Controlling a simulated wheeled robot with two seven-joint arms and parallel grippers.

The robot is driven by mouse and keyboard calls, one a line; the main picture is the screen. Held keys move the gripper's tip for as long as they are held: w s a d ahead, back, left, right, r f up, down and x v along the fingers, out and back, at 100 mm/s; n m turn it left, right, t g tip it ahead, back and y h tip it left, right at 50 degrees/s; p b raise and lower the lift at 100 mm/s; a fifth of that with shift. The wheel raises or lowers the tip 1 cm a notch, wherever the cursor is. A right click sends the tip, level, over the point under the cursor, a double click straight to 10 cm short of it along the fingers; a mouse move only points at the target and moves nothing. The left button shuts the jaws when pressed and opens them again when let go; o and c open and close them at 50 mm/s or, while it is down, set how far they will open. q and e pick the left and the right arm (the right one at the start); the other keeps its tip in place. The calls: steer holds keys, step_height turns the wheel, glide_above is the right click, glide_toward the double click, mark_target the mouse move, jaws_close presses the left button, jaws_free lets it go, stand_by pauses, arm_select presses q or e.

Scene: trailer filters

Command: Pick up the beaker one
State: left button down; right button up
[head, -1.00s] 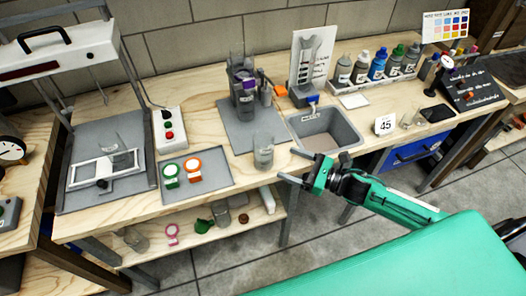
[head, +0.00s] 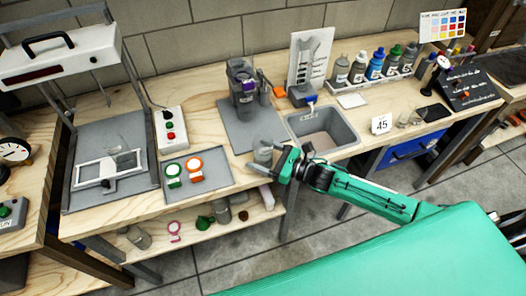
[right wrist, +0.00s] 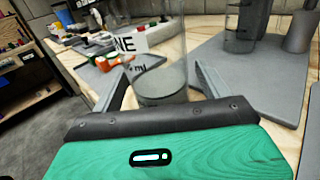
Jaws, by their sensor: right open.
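A clear glass beaker (head: 262,152), the beaker one, stands upright near the front edge of the wooden bench. In the right wrist view the beaker (right wrist: 162,84) sits between my right gripper's two fingers, with a pale label ending in "NE" showing. My right gripper (head: 272,162) is open, its fingers reaching to either side of the beaker's lower part. I cannot tell whether either finger touches the glass. My left gripper is not in view.
A grey tray (head: 217,189) with a green and an orange ring lies left of the beaker. A grey mat (head: 240,138) with a dark apparatus is behind it. A grey sink basin (head: 345,144) is to the right. A lower shelf (head: 255,212) holds several items.

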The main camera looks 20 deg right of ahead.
steer(key=c, duration=1)
steer(key=shift+c, duration=1)
steer(key=shift+r, duration=0.25)
